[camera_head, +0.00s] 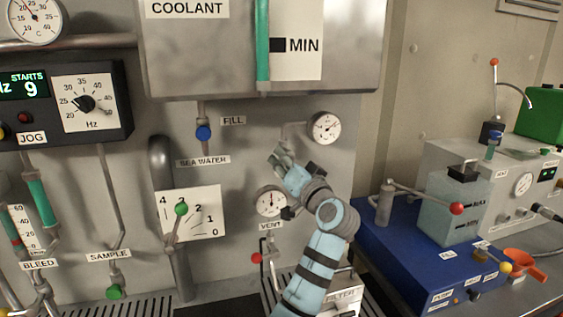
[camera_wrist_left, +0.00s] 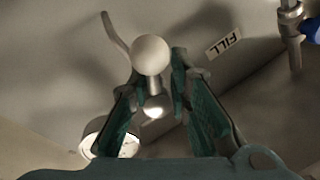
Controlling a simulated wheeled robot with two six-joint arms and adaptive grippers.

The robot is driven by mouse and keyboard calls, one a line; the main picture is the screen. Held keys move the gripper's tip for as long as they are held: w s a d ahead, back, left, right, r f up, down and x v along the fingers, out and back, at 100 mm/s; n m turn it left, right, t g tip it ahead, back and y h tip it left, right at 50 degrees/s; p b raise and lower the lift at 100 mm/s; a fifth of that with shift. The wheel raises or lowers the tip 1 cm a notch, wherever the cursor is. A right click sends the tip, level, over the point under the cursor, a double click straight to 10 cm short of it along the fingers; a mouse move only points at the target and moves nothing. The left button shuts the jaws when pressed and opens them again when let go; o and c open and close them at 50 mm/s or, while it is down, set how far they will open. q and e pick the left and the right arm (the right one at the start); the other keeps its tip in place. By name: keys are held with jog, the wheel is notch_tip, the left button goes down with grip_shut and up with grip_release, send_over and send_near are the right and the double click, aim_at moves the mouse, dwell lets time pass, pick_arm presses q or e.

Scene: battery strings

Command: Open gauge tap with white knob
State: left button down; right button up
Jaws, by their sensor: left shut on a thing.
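The white knob (camera_wrist_left: 151,55) shows as a pale ball on a short metal stem in the left wrist view. My left gripper (camera_wrist_left: 160,82) is shut on it, with the green-padded fingers on either side of its stem. In the head view my left gripper (camera_head: 283,160) is up against the grey panel, below the FILL label, and hides the knob. A round gauge (camera_head: 326,128) sits to the upper right of the gripper, with a thin pipe at its left. Part of a gauge (camera_wrist_left: 97,143) shows in the left wrist view. My right gripper is out of view.
A blue FILL tap (camera_head: 203,132) is to the left of my gripper. A second gauge (camera_head: 271,202) and a red VENT knob (camera_head: 256,258) are below. A blue pump unit (camera_head: 400,262) stands at the right.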

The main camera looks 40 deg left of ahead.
pick_arm(q)
jog(key=shift+r, duration=0.45)
jog(key=c, duration=1.5)
grip_release()
jog(key=shift+w+d+f, duration=0.25)
jog(key=shift+w+d, duration=0.1)
jog(key=v, duration=0.7)
jog(key=shift+s+d, duration=0.15)
jog(key=shift+d, duration=0.1)
